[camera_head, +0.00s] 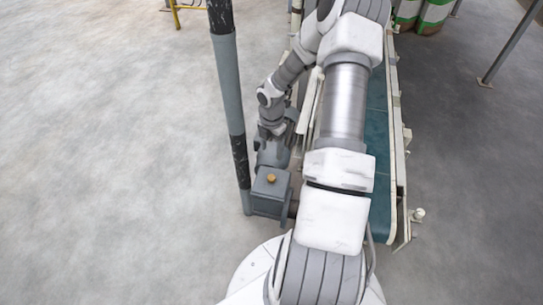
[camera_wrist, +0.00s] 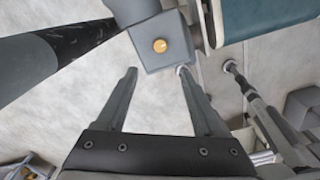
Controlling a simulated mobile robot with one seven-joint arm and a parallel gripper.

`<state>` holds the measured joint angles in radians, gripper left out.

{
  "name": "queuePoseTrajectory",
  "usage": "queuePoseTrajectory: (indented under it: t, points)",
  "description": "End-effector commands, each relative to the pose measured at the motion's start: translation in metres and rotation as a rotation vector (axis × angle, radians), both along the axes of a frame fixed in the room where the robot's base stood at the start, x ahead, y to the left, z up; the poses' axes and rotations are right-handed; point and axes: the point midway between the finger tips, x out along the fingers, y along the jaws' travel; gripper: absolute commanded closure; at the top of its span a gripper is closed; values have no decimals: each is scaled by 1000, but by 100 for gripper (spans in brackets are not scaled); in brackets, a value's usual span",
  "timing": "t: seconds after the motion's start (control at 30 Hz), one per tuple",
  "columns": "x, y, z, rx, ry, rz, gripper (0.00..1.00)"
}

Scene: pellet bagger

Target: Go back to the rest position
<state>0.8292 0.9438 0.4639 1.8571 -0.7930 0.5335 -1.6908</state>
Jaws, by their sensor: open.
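My gripper shows in the wrist view (camera_wrist: 157,70), its two fingers spread apart with nothing between them but the grey floor behind. In the head view my white and grey arm reaches forward over the conveyor and bends down on its left side. My wrist ends there close to the grey motor unit, and the fingers cannot be made out. A grey box with an orange-yellow button (camera_head: 271,178) stands below my wrist in the head view. The button also shows in the wrist view (camera_wrist: 160,46), beyond the fingertips and apart from them.
A teal conveyor belt (camera_head: 379,205) runs under my arm. A grey and black post (camera_head: 229,85) stands just left of the box. Green and white striped sacks (camera_head: 433,14) are at the far right. A yellow rail (camera_head: 175,14) is at the far left. Open floor lies on both sides.

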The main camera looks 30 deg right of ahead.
Motion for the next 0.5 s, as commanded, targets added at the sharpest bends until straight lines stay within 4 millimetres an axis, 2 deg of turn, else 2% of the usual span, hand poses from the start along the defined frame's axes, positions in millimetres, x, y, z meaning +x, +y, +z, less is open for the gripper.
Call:
queuePoseTrajectory:
  t: [0.03,0.17,0.5]
  points:
    - [0,0,8,-1,0,0,31]
    - [0,0,16,0,1,1,31]
    - [-1,0,17,1,1,1,31]
